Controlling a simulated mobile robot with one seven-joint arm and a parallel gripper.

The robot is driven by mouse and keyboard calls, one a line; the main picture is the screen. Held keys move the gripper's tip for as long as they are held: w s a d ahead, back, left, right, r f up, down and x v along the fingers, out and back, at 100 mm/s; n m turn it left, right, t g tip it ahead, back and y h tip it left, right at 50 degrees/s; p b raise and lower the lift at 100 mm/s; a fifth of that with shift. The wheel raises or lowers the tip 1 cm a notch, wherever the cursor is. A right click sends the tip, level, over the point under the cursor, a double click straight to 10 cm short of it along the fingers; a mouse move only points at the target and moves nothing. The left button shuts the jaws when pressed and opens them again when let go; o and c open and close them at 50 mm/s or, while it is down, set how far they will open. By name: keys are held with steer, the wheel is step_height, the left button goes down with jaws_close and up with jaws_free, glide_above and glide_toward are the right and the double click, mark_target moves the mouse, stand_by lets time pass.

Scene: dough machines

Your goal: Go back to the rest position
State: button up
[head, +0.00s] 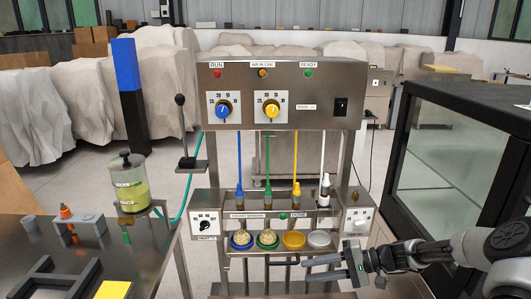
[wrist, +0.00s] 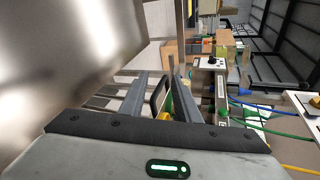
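My gripper (head: 305,269) is at the lower right in the head view, its two grey fingers pointing left with a gap between them. It is in front of the steel dough machine (head: 335,105), just below the right end of its row of cups. In the wrist view the gripper (wrist: 158,88) shows two fingers apart. A black handle-like loop (wrist: 158,92) appears between them, but I cannot tell whether it lies within their reach. Nothing is seen held. My arm comes in from the right edge.
The machine holds blue (head: 240,240), green (head: 267,240), yellow (head: 294,240) and white (head: 319,239) cups. A dark-framed glass cabinet (head: 455,150) stands at right, close to my arm. A steel table (head: 150,255) with a lidded jar (head: 130,183) is at left.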

steer(key=s+a+r+n+h, duration=0.1)
steer(key=s+a+r+h, duration=0.3)
steer(key=r, duration=0.4)
steer(key=s+a+r+t+h, duration=0.1)
steer(key=s+a+r+h, duration=0.15)
steer(key=s+r, duration=0.5)
steer(key=s+a+r+n+h, duration=0.15)
steer(key=s+r+h, duration=0.3)
steer(key=r, duration=0.45)
steer(key=s+d+r+n+t+h, duration=0.25)
steer(key=s+d, duration=0.45)
steer(key=s, duration=0.5)
step_height(320, 180, up, 23)
steer(key=p, duration=2.3)
steer(key=shift+w+a+r, duration=0.15)
steer(key=shift+w+a, duration=0.15)
steer(key=shift+w, duration=0.05)
